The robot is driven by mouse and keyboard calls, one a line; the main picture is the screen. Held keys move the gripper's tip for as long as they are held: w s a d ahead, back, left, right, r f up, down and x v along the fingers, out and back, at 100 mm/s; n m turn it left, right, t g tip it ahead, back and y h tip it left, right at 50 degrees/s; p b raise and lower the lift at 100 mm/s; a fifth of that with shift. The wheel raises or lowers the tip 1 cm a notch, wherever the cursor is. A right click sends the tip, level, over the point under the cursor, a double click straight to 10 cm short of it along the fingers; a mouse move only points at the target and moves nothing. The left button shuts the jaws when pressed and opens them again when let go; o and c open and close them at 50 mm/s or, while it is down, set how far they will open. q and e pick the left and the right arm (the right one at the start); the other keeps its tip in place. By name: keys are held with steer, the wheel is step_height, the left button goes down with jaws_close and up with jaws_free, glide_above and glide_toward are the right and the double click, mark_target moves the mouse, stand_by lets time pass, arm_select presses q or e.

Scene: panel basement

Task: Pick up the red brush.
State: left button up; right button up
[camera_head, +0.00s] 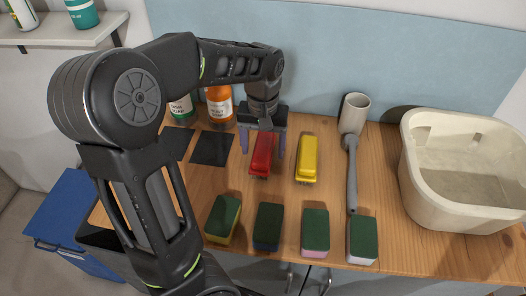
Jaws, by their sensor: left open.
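The red brush (261,158) lies on the wooden countertop, to the left of a yellow brush (307,158). My left gripper (263,146) points down over the red brush. Its fingers are apart, one on each side of the brush in this view. I cannot tell whether they touch it. The gripper hides the far end of the brush. My right gripper is not in view.
Several sponges, one of them green and yellow (222,219), stand along the front. Bottles, one orange (219,106), stand behind my arm.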

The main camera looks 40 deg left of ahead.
arm_select(q)
steer(key=shift+f, duration=0.2)
steer(key=shift+c, duration=0.3)
jaws_close()
stand_by(0.8)
